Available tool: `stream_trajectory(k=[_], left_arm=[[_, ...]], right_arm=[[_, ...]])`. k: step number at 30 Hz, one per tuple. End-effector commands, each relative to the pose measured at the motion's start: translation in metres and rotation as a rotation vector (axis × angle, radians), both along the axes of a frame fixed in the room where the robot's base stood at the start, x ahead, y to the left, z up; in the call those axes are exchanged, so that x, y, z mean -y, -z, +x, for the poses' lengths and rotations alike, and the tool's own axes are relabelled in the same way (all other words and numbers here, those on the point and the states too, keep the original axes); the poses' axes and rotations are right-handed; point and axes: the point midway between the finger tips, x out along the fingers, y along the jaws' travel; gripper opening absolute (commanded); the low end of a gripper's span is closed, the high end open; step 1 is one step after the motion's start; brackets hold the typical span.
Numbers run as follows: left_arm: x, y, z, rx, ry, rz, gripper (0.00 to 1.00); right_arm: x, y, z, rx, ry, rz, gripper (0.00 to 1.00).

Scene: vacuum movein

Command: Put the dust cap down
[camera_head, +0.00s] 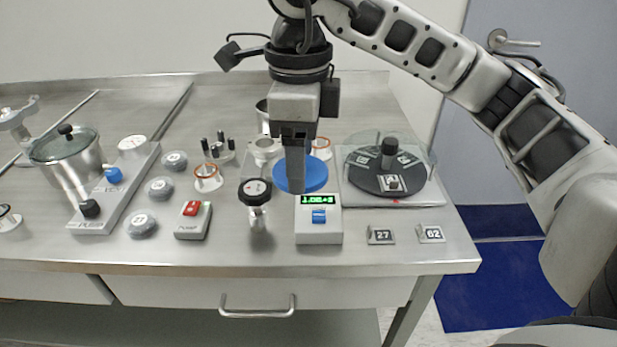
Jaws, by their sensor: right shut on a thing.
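The dust cap, a blue disc (315,176), is at the fingers of my right gripper (295,188), which points straight down over the bench. The gripper is shut on the cap, and the fingers hide part of it. The cap shows just behind a white gauge box (319,232) with a green display and a blue button. I cannot tell how high the cap is above the bench. My left gripper is not in view.
A black-knobbed valve (258,215) stands close on the left, near a red-button pump switch (193,220). A turntable with a clear guard (388,178) is on the right. Number tags (381,235) lie near the front edge.

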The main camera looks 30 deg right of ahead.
Motion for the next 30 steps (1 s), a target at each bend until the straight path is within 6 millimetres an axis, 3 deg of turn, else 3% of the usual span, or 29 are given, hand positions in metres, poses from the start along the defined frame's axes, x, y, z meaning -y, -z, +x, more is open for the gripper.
stream_trajectory(k=[5, 15, 21, 30], left_arm=[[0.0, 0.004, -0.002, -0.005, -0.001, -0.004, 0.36], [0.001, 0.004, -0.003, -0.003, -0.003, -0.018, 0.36], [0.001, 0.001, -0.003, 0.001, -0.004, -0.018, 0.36], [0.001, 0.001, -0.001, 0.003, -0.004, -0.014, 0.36]], right_arm=[[0.019, 0.013, 0.019, -0.006, 0.031, 0.001, 0.39], [0.072, 0.058, 0.075, -0.007, 0.027, -0.001, 0.39], [0.087, 0.084, 0.092, -0.003, 0.024, -0.001, 0.39], [0.095, 0.105, 0.101, -0.005, 0.021, -0.001, 0.39]])
